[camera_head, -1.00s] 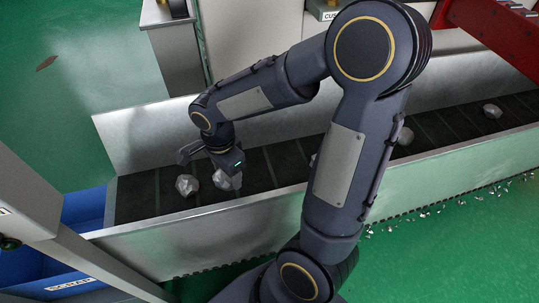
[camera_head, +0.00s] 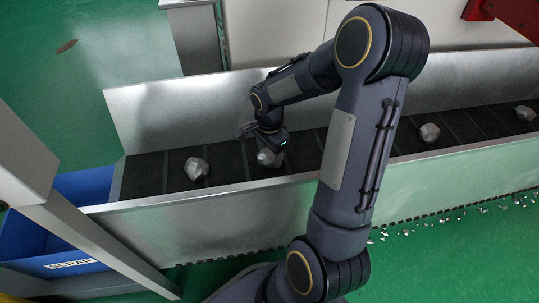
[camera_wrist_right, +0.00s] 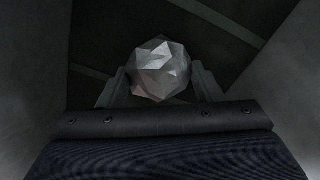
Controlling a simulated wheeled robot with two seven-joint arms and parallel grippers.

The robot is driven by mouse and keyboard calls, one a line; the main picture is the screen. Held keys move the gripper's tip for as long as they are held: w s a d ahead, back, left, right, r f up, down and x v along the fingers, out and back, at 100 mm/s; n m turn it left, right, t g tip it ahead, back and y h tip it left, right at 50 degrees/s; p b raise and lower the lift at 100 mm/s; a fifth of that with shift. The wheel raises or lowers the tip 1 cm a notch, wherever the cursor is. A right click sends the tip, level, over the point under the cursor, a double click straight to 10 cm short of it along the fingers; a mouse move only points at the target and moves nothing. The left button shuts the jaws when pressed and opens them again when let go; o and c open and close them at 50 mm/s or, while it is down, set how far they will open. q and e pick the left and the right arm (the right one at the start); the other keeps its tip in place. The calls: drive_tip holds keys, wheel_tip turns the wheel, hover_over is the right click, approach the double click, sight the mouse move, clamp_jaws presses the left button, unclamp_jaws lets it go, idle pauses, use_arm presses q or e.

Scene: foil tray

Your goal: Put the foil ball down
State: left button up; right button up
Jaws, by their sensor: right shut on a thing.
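A faceted silver foil ball (camera_head: 268,158) is held at my right gripper (camera_head: 267,149), over the dark belt (camera_head: 229,165) of the metal-sided conveyor. In the right wrist view the ball (camera_wrist_right: 160,69) sits between the two fingers (camera_wrist_right: 160,86), which are shut on it. The dark belt lies beyond it. I cannot tell whether the ball touches the belt. My left gripper is not in view.
Another foil ball (camera_head: 196,169) lies on the belt to the left, and more lie to the right (camera_head: 429,132), (camera_head: 524,113). Metal side walls (camera_head: 175,225) border the belt. A blue scrap bin (camera_head: 84,192) stands at its left end. Belt between the left ball and mine is clear.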

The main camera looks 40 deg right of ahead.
sight(269, 151)
drive_tip(key=shift+f, duration=0.35)
drive_tip(key=shift+f, duration=0.15)
drive_tip(key=o, duration=1)
drive_tip(key=shift+r+p, duration=2.55)
drive_tip(key=shift+r, duration=3.75)
